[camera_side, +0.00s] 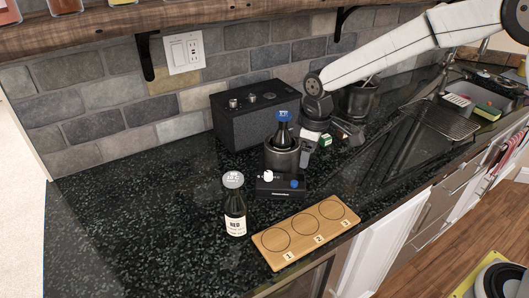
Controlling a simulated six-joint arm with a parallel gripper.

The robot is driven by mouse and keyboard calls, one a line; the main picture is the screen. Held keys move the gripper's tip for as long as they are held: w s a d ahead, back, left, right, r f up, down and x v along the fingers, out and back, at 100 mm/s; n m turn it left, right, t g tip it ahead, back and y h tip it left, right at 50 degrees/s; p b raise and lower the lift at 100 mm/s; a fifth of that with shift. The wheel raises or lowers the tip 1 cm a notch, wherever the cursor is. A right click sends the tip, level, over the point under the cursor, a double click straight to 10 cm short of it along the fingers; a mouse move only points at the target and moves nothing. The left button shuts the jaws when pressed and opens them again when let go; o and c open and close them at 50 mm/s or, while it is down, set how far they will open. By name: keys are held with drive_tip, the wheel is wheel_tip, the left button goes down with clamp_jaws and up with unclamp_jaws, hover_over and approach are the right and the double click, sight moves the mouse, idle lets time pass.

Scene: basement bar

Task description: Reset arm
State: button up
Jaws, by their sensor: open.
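My gripper (326,142) hangs at the end of my white arm, to the right of the dark cylindrical holder. It is open, with nothing seen between its fingers. A dark bottle with a blue cap (284,128) stands upright in the cylindrical holder (281,159); its lower part is hidden. A second dark bottle with a grey cap and a white label (235,206) stands upright on the counter at front left. A wooden board (305,233) with three circles, numbered 1, 2 and 3, lies flat to its right, with its circles empty.
A small black control box (267,189) with white and blue knobs sits before the holder. A black speaker-like box (243,123) stands behind it. A wire rack (437,121) lies at right. The dark counter (130,215) is clear at left. A shelf (150,30) overhangs the back.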

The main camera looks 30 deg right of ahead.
drive_tip(key=s+d+f+m, duration=0.1)
drive_tip(key=s+d+m, duration=0.2)
drive_tip(key=s, duration=0.6)
drive_tip(key=s+d+f+m+t, duration=0.1)
drive_tip(key=s+d+m, duration=0.3)
drive_tip(key=s, duration=0.5)
drive_tip(key=shift+d+f+t, duration=0.3)
drive_tip(key=shift+d+f, duration=0.1)
drive_tip(key=shift+d, duration=0.15)
